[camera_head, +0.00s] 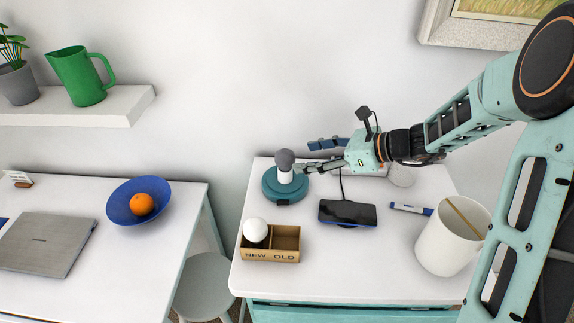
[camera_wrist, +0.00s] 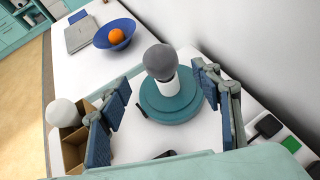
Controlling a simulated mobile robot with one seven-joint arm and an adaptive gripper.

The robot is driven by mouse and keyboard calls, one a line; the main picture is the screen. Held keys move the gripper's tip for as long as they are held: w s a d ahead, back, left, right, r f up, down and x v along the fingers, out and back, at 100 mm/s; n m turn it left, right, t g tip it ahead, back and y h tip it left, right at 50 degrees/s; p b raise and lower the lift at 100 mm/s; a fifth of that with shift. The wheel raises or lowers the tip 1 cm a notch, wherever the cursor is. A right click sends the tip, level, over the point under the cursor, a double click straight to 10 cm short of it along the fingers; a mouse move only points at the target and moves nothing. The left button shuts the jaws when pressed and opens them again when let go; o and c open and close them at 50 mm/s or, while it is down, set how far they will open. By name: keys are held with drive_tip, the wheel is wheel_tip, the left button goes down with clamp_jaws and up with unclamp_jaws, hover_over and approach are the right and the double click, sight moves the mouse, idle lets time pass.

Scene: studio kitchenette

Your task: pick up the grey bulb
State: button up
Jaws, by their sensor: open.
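The grey bulb (camera_head: 285,159) stands upright on a white socket (camera_head: 285,175) on a round teal base (camera_head: 285,188), near the back left of the white cabinet top. In the wrist view the grey bulb (camera_wrist: 160,62) sits ahead of and between my open fingers, with the teal base (camera_wrist: 172,105) below it. My gripper (camera_head: 311,157) is open and points left, close to the bulb from its right. In the wrist view my gripper (camera_wrist: 160,100) has nothing between its finger pads.
A two-part box (camera_head: 270,256) marked NEW and OLD holds a white bulb (camera_head: 255,230) in its NEW side. The wall is close behind the base.

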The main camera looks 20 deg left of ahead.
sight(293, 157)
drive_tip(key=p+x, duration=0.1)
drive_tip(key=x, duration=0.7)
drive_tip(key=shift+w+a+r, duration=0.1)
drive_tip(key=c, duration=1.3)
